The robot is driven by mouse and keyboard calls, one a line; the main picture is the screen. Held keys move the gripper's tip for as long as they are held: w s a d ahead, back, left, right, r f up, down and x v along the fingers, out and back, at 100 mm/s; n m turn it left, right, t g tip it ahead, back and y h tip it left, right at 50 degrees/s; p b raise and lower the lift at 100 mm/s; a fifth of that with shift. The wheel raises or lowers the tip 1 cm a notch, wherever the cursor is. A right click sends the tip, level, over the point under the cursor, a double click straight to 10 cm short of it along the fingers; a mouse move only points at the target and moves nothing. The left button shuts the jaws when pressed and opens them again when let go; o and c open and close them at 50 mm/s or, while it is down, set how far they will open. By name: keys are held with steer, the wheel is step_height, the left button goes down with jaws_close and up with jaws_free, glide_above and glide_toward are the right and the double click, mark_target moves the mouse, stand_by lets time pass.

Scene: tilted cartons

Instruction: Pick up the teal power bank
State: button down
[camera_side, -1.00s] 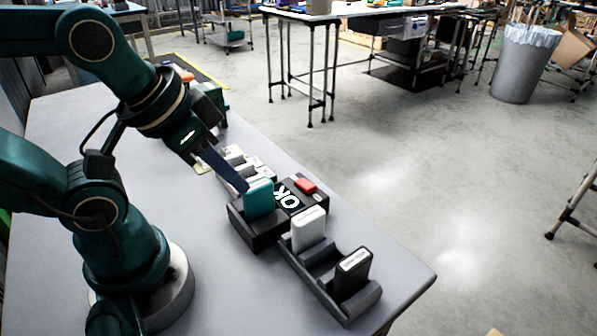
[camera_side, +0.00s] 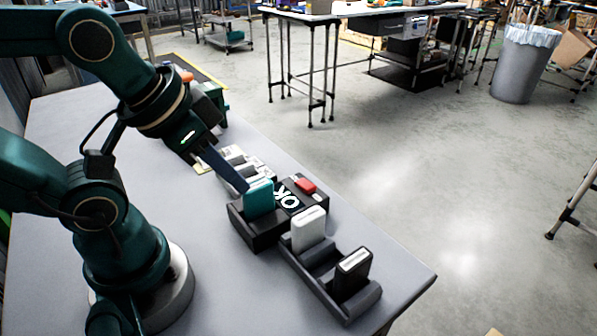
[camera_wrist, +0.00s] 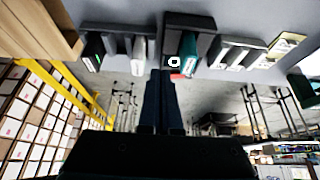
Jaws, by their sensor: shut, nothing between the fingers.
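The teal power bank (camera_side: 259,198) stands upright in a slot of the black holder marked OK (camera_side: 254,237). It also shows in the wrist view (camera_wrist: 189,54), at the top, right of centre. My gripper (camera_side: 244,188) points down and to the right in the side view, its fingertips close to the top left edge of the power bank. I cannot tell whether they touch it. In the wrist view my gripper (camera_wrist: 160,75) has its two long dark fingers together with nothing held, and the power bank is outside them, to the right of the tips.
A grey rack in front holds a white power bank (camera_side: 308,229) and a black one (camera_side: 352,270). More white units (camera_side: 235,155) stand in a rack behind.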

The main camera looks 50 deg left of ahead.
mark_target(257, 185)
stand_by(0.4)
steer(key=c, duration=0.6)
jaws_free()
steer(key=shift+o, duration=0.2)
steer(key=w+a+f+g, duration=0.1)
steer(key=w, duration=0.1)
steer(key=w+a+f+g, duration=0.3)
steer(key=w+a+g, duration=0.1)
steer(key=shift+w+a+f, duration=0.1)
steer(key=shift+w+f, duration=0.05)
steer(key=shift+f, duration=0.2)
steer(key=shift+a+f+g, duration=0.15)
steer(key=shift+f+g, duration=0.15)
steer(key=shift+f, duration=2.65)
